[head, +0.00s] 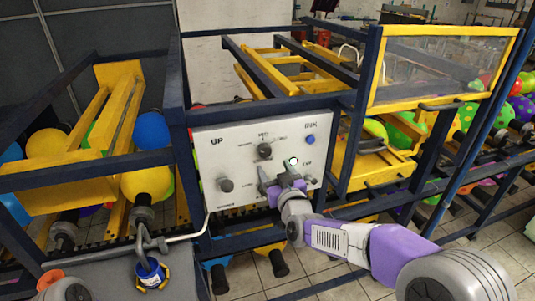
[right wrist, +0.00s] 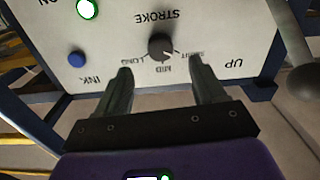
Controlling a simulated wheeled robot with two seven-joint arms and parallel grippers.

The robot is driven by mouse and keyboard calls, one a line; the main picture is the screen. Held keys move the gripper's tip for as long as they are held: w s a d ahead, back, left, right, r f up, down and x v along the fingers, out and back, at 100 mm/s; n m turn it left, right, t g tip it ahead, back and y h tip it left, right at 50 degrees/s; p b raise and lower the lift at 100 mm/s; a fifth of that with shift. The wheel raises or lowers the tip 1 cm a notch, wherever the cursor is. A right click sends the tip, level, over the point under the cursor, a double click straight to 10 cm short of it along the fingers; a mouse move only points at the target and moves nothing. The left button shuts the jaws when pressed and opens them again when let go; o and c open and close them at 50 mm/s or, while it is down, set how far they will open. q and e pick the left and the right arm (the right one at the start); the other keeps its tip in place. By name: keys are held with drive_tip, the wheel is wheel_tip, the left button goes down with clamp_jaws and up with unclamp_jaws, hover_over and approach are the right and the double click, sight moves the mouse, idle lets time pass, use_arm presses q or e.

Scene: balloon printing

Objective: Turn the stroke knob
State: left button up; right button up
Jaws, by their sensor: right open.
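The stroke knob (head: 264,150) is a small dark knob at the upper middle of the white control panel (head: 233,158). In the right wrist view the panel is upside down, and the stroke knob (right wrist: 160,45) sits under the STROKE lettering, with LONG, MID and a third word around it. My right gripper (head: 277,176) is in front of the panel, below the knob in the head view. Its fingers (right wrist: 160,84) are open and empty, pointing toward the panel on either side of the knob's line, apart from it.
The panel also carries a blue button (head: 310,139), a green-lit button (head: 293,161) and a dark knob at left (head: 226,185). Blue frame bars and yellow machine parts surround it. Balloons stand on both sides.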

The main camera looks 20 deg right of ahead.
sight(266, 153)
drive_tip(key=w+p, duration=0.1)
drive_tip(key=w, duration=0.6)
drive_tip(key=shift+w+a, duration=0.1)
drive_tip(key=shift+w, duration=0.15)
